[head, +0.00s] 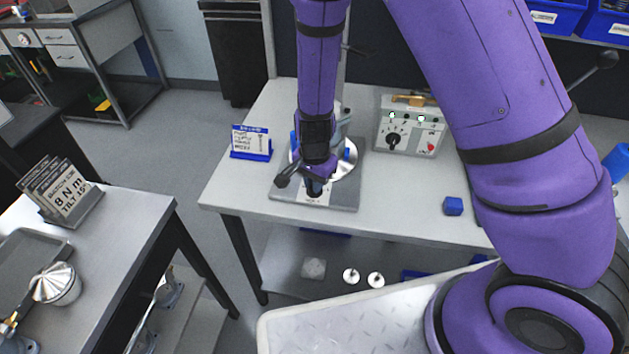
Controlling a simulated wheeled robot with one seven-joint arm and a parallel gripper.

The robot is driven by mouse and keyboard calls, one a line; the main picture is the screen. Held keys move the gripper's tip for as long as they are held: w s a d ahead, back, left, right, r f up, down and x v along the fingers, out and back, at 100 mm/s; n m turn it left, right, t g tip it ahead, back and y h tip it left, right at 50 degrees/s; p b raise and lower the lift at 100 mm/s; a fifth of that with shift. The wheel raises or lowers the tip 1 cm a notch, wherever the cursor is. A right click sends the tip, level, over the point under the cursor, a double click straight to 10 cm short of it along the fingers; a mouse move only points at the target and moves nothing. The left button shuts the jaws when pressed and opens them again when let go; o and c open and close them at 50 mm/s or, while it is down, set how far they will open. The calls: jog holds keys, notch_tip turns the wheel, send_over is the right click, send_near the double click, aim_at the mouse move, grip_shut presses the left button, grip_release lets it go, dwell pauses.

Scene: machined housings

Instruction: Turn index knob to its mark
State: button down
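My gripper (316,180) points down over a grey base plate (344,195) on the light workbench. The plate carries a shiny round disc (347,165) with blue parts at its sides, partly covered by my arm. A small dark part shows at the gripper's tip, just above a pale label (313,201) too small to read. I cannot tell whether that part is a finger or a knob, nor whether the gripper is open or shut. A black knob (393,140) with marks around it is on a grey control box (411,124), right of and apart from the gripper.
A blue-based sign (251,143) stands left of the plate, and a blue cube (453,206) lies to its right. A left table (128,215) holds a card rack (75,205) and a metal dome (55,284). Bench space between plate and cube is clear.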

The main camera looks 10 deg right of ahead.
jog(key=shift+n, duration=0.3)
jog(key=n, duration=0.3)
jog(key=shift+n, duration=2.6)
jog(key=c, duration=1.1)
grip_release()
jog(key=shift+c, duration=0.2)
jog(key=shift+r, duration=0.1)
notch_tip(320, 180, up, 11)
